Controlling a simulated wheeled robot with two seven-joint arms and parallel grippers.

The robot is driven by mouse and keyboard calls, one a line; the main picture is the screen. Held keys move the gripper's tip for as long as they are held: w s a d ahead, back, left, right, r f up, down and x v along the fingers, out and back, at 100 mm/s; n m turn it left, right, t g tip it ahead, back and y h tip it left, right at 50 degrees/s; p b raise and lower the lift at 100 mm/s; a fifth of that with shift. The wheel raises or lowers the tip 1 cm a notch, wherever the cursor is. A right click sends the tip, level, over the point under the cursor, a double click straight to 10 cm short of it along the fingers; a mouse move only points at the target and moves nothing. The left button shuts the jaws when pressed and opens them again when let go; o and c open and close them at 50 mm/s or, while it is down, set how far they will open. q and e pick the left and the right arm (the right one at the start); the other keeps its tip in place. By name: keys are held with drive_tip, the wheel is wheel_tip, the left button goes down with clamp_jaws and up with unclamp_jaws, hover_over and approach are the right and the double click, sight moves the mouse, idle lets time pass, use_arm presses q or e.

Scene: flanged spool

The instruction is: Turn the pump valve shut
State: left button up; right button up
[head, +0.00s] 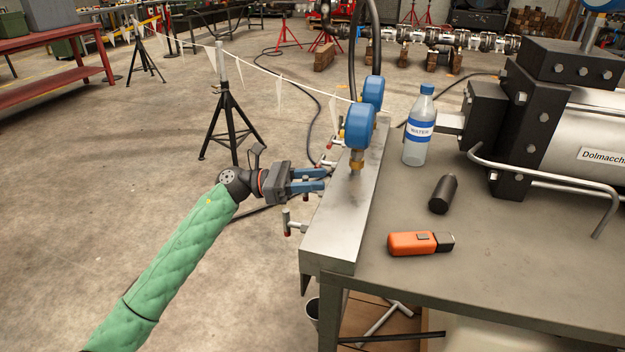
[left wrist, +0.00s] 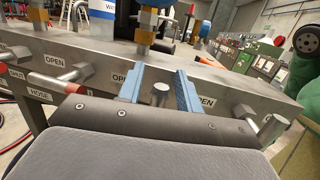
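A steel valve block (head: 335,220) runs along the table's left edge, with T-handled valves on its side. My left gripper (head: 324,180) has its two blue fingers apart, pointing at the block's side. In the left wrist view, the metal end of a middle valve handle (left wrist: 160,93) shows between the open fingers (left wrist: 160,86); I cannot see the fingers touching it. An OPEN label (left wrist: 118,78) is beside the left finger. A red-tipped handle (left wrist: 60,83) is to the left, above a HOSE label (left wrist: 40,94). No pump label is readable; my gripper hides part of the block. My right gripper is not in view.
Another T-handle (head: 290,222) sticks out nearer the head camera. Blue gauges (head: 358,127) with hoses stand on the block. A water bottle (head: 418,128), a black cylinder (head: 443,194), an orange device (head: 415,243) and a large pump (head: 560,120) are on the table. Floor left is open around a black stand (head: 230,125).

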use_arm(q)
drive_tip(key=a+f, duration=0.1)
drive_tip(key=a, duration=0.6)
drive_tip(key=shift+w+a+f+b, duration=0.15)
drive_tip(key=shift+w+a+b, duration=0.15)
drive_tip(key=shift+w+b, duration=0.15)
drive_tip(key=shift+n, duration=0.3)
